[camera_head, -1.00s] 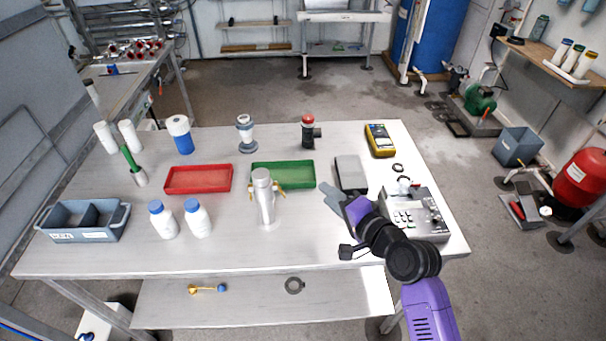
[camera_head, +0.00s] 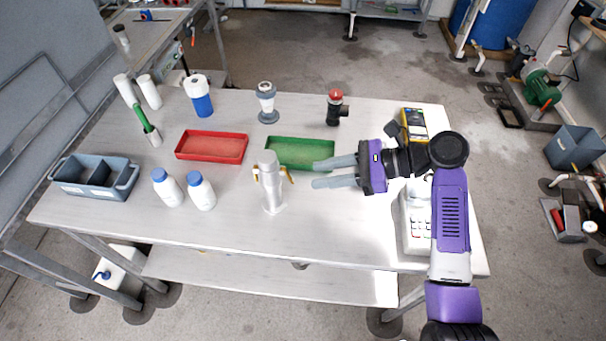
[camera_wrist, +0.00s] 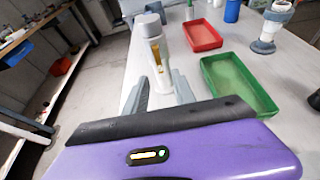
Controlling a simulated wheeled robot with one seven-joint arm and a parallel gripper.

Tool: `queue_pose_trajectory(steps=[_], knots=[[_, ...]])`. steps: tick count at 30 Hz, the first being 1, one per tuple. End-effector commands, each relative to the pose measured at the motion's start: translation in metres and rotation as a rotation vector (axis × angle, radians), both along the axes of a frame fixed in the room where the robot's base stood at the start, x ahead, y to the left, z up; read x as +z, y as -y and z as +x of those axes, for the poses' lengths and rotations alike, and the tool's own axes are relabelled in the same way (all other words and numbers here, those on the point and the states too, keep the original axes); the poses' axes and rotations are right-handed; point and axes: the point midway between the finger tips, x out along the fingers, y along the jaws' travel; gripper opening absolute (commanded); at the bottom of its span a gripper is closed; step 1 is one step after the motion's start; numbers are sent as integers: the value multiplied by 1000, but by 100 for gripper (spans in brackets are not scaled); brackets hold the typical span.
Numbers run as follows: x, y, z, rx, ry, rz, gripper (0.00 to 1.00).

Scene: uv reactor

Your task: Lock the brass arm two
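The silver-white reactor cylinder (camera_head: 271,186) stands upright on the table, in front of the green tray. Its brass arms show as a left brass arm (camera_head: 256,174) and a right brass arm (camera_head: 289,174) near its top. My gripper (camera_head: 315,174) is open and empty, to the right of the cylinder, with its fingers pointing left toward it and apart from it. In the wrist view the cylinder (camera_wrist: 151,50) stands ahead beyond the fingertips, and one brass arm (camera_wrist: 156,54) faces the camera. The other arm is hidden there.
A green tray (camera_head: 301,168) lies behind the cylinder, and a red tray (camera_head: 212,157) is left of it. Two white bottles (camera_head: 201,192) with blue caps stand to the left. A red-topped fitting (camera_head: 335,108) stands at the back. The front table area near the cylinder is clear.

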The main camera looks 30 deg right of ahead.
Motion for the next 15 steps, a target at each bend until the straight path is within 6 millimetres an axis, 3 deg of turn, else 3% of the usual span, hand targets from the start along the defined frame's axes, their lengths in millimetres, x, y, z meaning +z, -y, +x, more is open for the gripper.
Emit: queue_pose_trajectory(steps=[6, 15], knots=[[-13, -26, 18, 3, 0, -1, 32], [-21, -41, 29, 0, 1, -2, 32]])
